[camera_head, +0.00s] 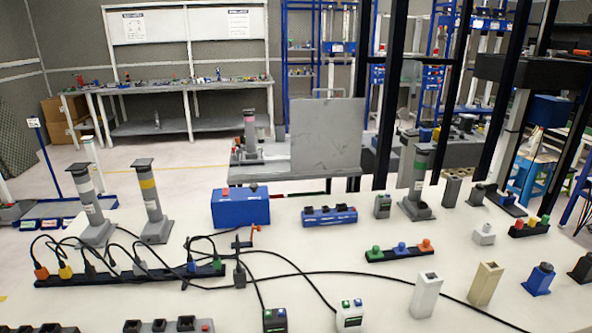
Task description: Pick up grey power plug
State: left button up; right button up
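A long black power strip (120,278) lies on the white table at the left, with several corded plugs standing in it. A grey power plug (140,268) sits upright near the strip's middle, its black cord rising from the top. To its left are a dark plug (90,268), a yellow plug (65,271) and an orange plug (41,272). To its right are a blue plug (191,265) and a green plug (216,263). Neither of my grippers is in view.
Black cords loop over the strip and cross the table. Two grey posts, one white-banded (90,200) and one yellow-banded (151,198), stand behind the strip. A blue box (240,208) is behind right. Small switch blocks stand at the front, including a white one (349,315).

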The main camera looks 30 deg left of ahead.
aim_at(138, 271)
jog(key=u, duration=2.05)
jog(key=j+z, duration=0.15)
jog(key=z, duration=0.25)
jog(key=j+z, duration=0.2)
jog(key=z, duration=0.25)
jog(key=k+j+z, duration=0.1)
jog(key=z, duration=0.3)
jog(key=j+z, duration=0.15)
jog(key=z, duration=0.3)
jog(key=k, duration=0.05)
